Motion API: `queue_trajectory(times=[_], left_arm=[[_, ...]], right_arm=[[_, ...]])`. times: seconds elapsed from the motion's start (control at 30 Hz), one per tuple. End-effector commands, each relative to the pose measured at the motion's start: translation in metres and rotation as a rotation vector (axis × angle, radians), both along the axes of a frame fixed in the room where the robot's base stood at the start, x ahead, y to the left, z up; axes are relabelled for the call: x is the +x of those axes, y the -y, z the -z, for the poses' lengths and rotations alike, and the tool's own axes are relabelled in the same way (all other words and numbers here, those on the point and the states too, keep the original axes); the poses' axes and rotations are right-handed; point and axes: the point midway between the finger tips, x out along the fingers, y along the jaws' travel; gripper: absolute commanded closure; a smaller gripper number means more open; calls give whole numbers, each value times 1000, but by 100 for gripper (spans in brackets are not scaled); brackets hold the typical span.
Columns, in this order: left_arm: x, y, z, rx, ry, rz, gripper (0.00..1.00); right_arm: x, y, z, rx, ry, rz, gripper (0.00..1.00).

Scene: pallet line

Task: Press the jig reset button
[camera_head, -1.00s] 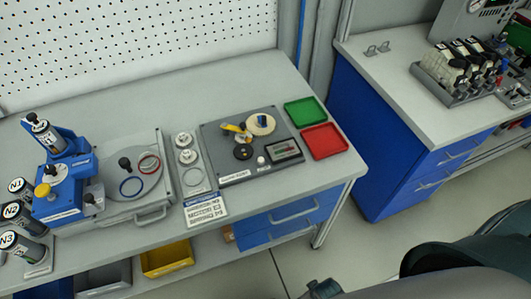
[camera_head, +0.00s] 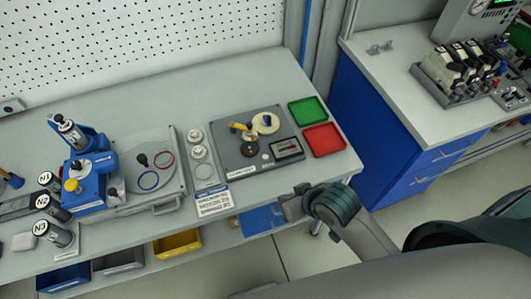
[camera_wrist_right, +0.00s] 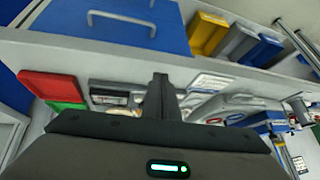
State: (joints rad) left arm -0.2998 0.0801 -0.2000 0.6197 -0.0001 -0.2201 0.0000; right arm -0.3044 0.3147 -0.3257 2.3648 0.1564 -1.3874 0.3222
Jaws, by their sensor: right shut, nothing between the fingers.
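The dark grey jig plate (camera_head: 228,152) lies on the bench. It carries a small white round button (camera_head: 265,157) near its front edge, a cream disc with a blue part (camera_head: 265,122), a yellow clamp-like part (camera_head: 241,128), a dark knob and a small display box (camera_head: 287,148). My right gripper (camera_head: 285,203) is over the bench's front edge, in front of the plate and apart from it. In the right wrist view its fingers (camera_wrist_right: 160,90) are shut and empty; they and the gripper body hide much of the plate. My left gripper is not in view.
A green tray (camera_head: 309,110) and a red tray (camera_head: 323,139) sit right of the plate. A label card (camera_head: 214,202) and white round parts (camera_head: 198,145) lie left of it. A blue press (camera_head: 92,180) stands further left. Bins (camera_head: 178,243) hang below the bench.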

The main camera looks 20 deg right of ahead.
Motion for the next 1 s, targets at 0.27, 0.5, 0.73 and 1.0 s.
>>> queue_trajectory(times=[0.27, 0.5, 0.73, 1.0], left_arm=[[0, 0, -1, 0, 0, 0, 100], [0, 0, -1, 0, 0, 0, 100], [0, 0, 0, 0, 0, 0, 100], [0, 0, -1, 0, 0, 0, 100]], right_arm=[[87, -32, -36, 185, 84, -11, 100], [142, -20, -57, 314, 58, 61, 100], [172, 2, -69, 385, 23, 147, 100], [178, 8, -72, 405, 12, 173, 100]])
